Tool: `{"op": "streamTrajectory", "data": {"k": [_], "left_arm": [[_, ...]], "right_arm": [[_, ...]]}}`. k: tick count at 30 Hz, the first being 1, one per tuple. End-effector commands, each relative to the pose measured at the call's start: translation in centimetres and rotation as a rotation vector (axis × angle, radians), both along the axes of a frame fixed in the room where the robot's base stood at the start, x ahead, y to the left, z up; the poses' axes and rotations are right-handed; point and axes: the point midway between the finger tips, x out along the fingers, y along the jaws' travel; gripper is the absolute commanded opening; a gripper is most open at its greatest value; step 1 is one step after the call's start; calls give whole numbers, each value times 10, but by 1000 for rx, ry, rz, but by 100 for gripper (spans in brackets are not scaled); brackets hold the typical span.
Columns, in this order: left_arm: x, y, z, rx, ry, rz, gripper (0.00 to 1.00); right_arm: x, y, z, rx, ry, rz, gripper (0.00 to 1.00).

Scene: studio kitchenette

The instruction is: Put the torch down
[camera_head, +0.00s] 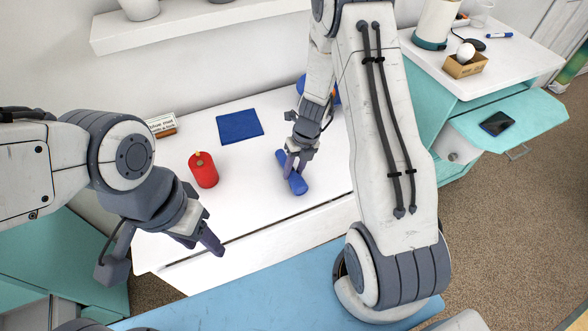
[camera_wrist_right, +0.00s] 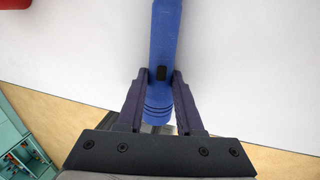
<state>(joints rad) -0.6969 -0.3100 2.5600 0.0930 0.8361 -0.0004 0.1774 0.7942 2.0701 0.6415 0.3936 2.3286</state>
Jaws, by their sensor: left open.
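The torch (camera_head: 298,184) is a blue cylinder at the white table, right of the red can. In the right wrist view the torch (camera_wrist_right: 165,40) runs up from between my right fingers, its black switch facing the camera. My right gripper (camera_head: 291,172) has a finger on each side of the torch, apparently touching it; it also shows in the right wrist view (camera_wrist_right: 160,80). I cannot tell whether the torch rests on the table or is just above it. My left gripper (camera_head: 203,240) is open and empty near the table's front edge.
A blue round object (camera_head: 301,84) is partly hidden behind my right arm. The table between can and torch is clear.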

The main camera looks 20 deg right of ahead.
Motion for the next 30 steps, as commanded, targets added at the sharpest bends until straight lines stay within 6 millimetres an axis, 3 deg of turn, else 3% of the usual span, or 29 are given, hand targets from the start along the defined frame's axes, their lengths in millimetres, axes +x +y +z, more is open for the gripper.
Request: {"op": "streamTrajectory", "data": {"k": [1, 2, 14, 30], "left_arm": [[0, 0, 0, 0, 0, 0, 50], [0, 0, 0, 0, 0, 0, 50], [0, 0, 2, 0, 0, 0, 50], [0, 0, 20, 0, 0, 0, 50]], "right_arm": [[0, 0, 0, 0, 0, 0, 54], [0, 0, 0, 0, 0, 0, 65], [0, -1, 6, -1, -1, 2, 65], [1, -24, 104, -2, -4, 0, 65]]}}
